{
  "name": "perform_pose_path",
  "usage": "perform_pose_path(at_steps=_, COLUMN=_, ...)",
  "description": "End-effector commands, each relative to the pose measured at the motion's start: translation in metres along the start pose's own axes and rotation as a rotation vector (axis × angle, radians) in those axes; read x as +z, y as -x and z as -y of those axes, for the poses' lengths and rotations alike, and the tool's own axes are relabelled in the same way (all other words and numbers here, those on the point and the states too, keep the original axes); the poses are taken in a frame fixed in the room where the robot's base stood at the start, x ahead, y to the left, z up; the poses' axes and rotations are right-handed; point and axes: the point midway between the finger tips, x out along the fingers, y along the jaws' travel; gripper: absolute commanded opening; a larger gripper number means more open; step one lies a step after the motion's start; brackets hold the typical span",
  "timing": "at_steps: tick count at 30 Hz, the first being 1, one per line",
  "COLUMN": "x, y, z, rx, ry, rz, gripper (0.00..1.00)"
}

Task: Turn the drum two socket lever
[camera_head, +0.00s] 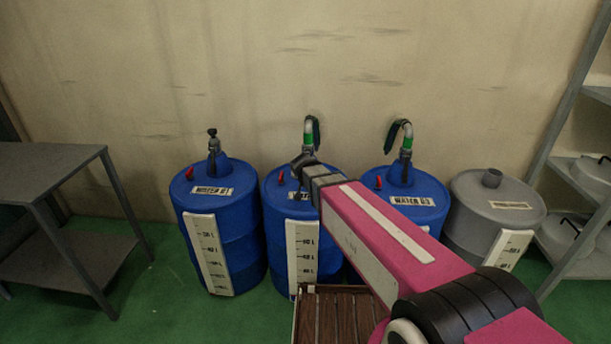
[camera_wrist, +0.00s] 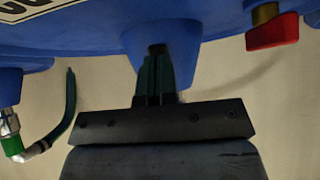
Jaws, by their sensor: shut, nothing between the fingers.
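Drum two, which I take to be the middle blue drum (camera_head: 275,235), stands upright between two similar blue drums. Its red socket lever (camera_head: 281,178) sticks up from the top, left of my gripper (camera_head: 304,161). In the wrist view, where the drum hangs upside down, the red lever (camera_wrist: 272,32) is at the upper right, apart from the fingers. My gripper (camera_wrist: 157,52) is shut and empty there, in front of the blue raised neck (camera_wrist: 128,45). I cannot tell whether the fingers touch it. In the head view my gripper partly hides the drum's top and label.
A left blue drum (camera_head: 222,240) has a black fitting, a right blue drum (camera_head: 425,205) a hose. A grey drum (camera_head: 495,215) and shelves (camera_head: 570,150) stand at right. A grey table (camera_head: 55,170) is at left. A wooden slatted surface (camera_head: 335,318) lies in front.

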Motion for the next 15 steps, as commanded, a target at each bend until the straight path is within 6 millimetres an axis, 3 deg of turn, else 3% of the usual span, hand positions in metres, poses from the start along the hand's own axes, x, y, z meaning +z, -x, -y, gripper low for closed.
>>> perform_pose_path(at_steps=15, x=0.0003, y=-0.0109, z=0.0003, rx=0.005, ry=-0.001, rz=0.01, gripper=0.0)
